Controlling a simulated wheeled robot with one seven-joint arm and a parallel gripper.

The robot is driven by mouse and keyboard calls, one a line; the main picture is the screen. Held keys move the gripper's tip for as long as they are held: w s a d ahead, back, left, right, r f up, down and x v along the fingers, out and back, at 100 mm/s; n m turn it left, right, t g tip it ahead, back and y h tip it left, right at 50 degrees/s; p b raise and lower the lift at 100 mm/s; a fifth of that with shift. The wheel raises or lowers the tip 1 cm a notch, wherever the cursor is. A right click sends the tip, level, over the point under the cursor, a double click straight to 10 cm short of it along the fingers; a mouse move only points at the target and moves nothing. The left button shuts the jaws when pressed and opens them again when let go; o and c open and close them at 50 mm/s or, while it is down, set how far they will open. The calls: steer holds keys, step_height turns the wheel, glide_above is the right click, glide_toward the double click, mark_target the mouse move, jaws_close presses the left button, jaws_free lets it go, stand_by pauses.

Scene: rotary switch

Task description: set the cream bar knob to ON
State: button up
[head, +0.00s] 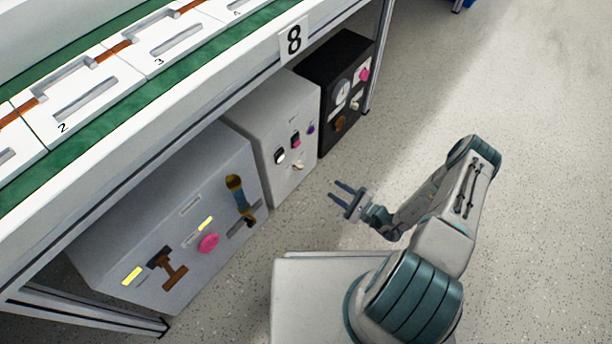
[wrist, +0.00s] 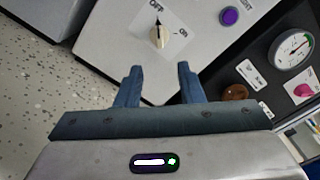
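The cream bar knob (wrist: 157,38) sits on a white panel label on the front of the middle grey-white box. In the wrist view its black pointer is toward the OFF mark (wrist: 156,7); the ON mark (wrist: 183,33) is to its right. In the head view the knob (head: 299,165) is small, low on the box front. My gripper (head: 334,190) is open and empty, to the right of the box front and apart from it. In the wrist view my gripper's fingers (wrist: 160,67) point toward the knob, one on each side of its line, not touching it.
A purple button (wrist: 229,17) is right of the knob. A black box (head: 345,85) with a gauge stands to the right. A larger grey box (head: 170,225) with levers stands left. The workbench (head: 225,75) overhangs all three boxes. The floor on the right is clear.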

mark_target(302, 169)
steer(key=shift+f+b+x, duration=0.1)
steer(key=shift+b+x, duration=1.15)
steer(key=shift+x, duration=2.2)
steer(key=shift+f+b+x, duration=0.15)
steer(key=shift+b+x, duration=1.05)
steer(key=shift+x, duration=2.25)
steer(key=shift+c, duration=0.3)
jaws_close()
